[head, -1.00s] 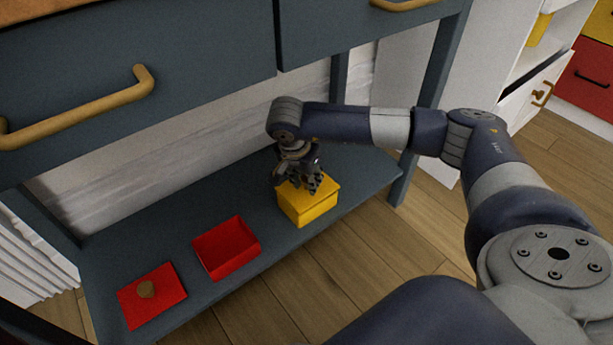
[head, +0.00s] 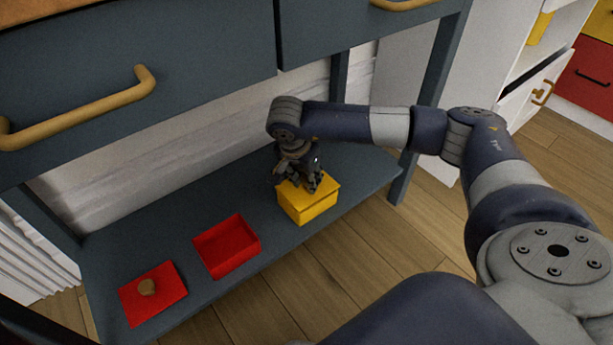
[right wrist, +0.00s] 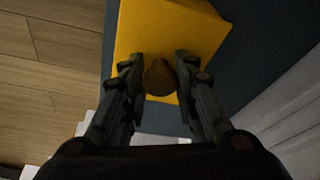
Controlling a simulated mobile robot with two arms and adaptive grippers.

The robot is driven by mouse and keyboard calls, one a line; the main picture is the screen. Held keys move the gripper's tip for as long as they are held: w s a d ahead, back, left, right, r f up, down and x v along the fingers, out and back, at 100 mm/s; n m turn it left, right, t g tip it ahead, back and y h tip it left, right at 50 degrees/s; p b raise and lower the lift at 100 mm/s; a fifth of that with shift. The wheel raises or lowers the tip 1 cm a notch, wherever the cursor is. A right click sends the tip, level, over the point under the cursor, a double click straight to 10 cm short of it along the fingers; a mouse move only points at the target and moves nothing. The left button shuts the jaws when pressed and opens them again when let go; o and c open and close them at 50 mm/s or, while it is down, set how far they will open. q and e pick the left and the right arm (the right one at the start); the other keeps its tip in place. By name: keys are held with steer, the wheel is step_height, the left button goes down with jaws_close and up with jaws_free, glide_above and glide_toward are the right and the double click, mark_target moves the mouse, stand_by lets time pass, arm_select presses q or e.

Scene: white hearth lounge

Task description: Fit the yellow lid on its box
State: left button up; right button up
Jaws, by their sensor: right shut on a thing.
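The yellow box (head: 312,213) stands on the low dark shelf in the head view. The yellow lid (head: 323,188) lies on top of the box; whether it is fully seated I cannot tell. The lid also shows in the right wrist view (right wrist: 170,30), with a brown round knob (right wrist: 160,77) on it. My right gripper (head: 313,187) points down from above, shut on the knob, with a finger on each side of it (right wrist: 159,75). The gripper hides part of the lid and the knob in the head view. My left gripper is not in view.
An open red box (head: 254,257) stands left of the yellow box on the shelf (head: 215,297). A red lid (head: 170,303) with a brown knob lies further left. Drawers with brass handles (head: 85,110) overhang the shelf, and a table leg (head: 420,110) stands at right.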

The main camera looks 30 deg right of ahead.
steer(key=shift+f, duration=0.55)
stand_by(1.1)
steer(key=o, duration=1.6)
steer(key=shift+r, duration=0.1)
